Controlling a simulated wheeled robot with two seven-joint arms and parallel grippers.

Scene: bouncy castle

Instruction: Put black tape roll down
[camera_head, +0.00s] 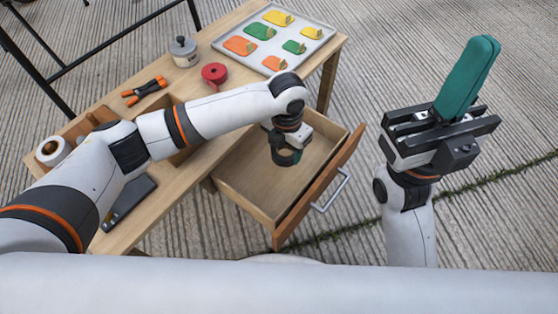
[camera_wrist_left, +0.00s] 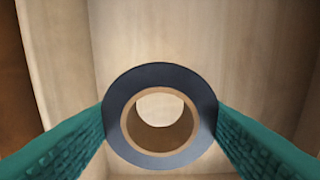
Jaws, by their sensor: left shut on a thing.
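The black tape roll (camera_wrist_left: 160,76) has a dark outer ring and a brown cardboard core. In the left wrist view it sits between the two teal fingers, which touch it on both sides. My left gripper (camera_head: 286,157) is shut on it and points down over the open wooden drawer (camera_head: 243,184). In the head view the roll is mostly hidden by the gripper. The drawer's pale floor shows behind the roll; I cannot tell the gap. My right gripper (camera_head: 468,75) is raised at the right, its teal fingers together, and seems empty.
On the wooden table are a tray (camera_head: 312,45) of coloured pieces, a red tape roll (camera_head: 214,75), a grey pot (camera_head: 184,52), an orange-and-black clamp (camera_head: 145,91), a white roll (camera_head: 53,151) and a dark flat object (camera_head: 129,204). The drawer has a metal handle (camera_head: 330,192).

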